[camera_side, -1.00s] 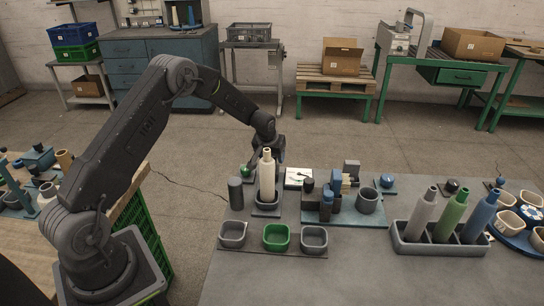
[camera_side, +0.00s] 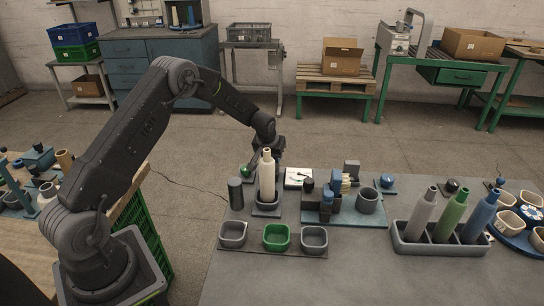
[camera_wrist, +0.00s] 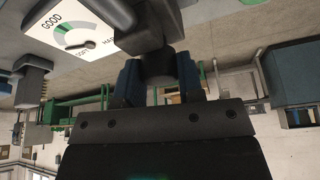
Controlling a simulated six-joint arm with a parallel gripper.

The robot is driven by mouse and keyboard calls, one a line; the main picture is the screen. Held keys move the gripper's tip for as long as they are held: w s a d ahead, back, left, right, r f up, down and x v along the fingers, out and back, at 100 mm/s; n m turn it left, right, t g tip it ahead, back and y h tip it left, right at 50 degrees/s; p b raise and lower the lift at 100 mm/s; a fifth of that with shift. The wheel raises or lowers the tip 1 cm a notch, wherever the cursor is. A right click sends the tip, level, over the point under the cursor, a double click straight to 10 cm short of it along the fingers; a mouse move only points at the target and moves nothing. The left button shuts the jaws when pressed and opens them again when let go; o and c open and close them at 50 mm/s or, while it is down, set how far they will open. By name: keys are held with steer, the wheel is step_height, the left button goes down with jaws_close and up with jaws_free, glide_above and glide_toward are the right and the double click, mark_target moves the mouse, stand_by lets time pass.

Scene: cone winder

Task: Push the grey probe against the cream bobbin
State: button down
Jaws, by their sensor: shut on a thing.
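The cream bobbin (camera_side: 267,180) stands upright on a small grey base (camera_side: 266,210) in the side view. My gripper is just behind it there, its jaws mostly hidden by the bobbin. In the wrist view, my gripper (camera_wrist: 158,72) has its two blue fingers closed on a dark round piece, which I take to be the grey probe (camera_wrist: 157,62). A grey block lies just beyond that piece. The bobbin does not show in the wrist view, so I cannot tell whether probe and bobbin touch.
A white dial card (camera_wrist: 83,34) marked GOOD and SOFT lies beside the probe; it also shows in the side view (camera_side: 298,178). A dark cylinder (camera_side: 235,193) and a green knob (camera_side: 246,171) stand left of the bobbin. Bins (camera_side: 276,237) sit in front; a blue-based fixture (camera_side: 335,208) is right.

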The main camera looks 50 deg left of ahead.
steer(key=shift+s+d, duration=1.15)
steer(key=shift+d, duration=0.05)
steer(key=c, duration=0.8)
jaws_free()
steer(key=shift+o, duration=0.2)
steer(key=v, duration=1.3)
steer(key=shift+s+r, duration=0.2)
steer(key=shift+r, duration=0.15)
steer(key=shift+d, duration=0.1)
